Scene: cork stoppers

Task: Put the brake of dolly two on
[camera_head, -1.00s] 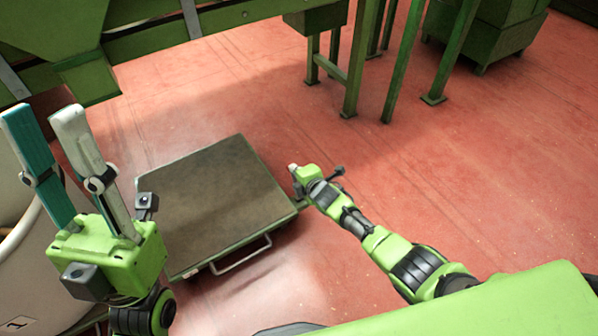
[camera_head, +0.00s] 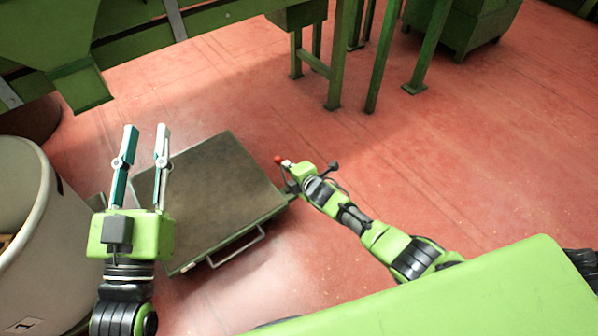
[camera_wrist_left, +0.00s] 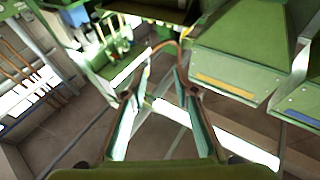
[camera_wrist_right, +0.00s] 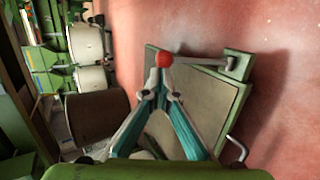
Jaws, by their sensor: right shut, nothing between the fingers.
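A low dolly with a flat brown deck (camera_head: 205,185) stands on the red floor; no number is readable on it. Its brake lever (camera_wrist_right: 200,62) runs along the deck's edge from a green bracket (camera_wrist_right: 238,65) to a red knob (camera_wrist_right: 164,60). The knob also shows in the head view (camera_head: 279,160). My right gripper (camera_wrist_right: 162,72) is shut and empty, its tips right at the knob; I cannot tell whether they touch it. It also shows in the head view (camera_head: 287,164). My left gripper (camera_head: 146,130) is open and empty, raised left of the deck in the picture.
A large pale bin (camera_head: 25,225) with a label stands at the left. A wire handle (camera_head: 238,248) sticks out from the dolly's near side. Green machinery and legs (camera_head: 340,70) stand behind. The floor at right (camera_head: 480,150) is clear.

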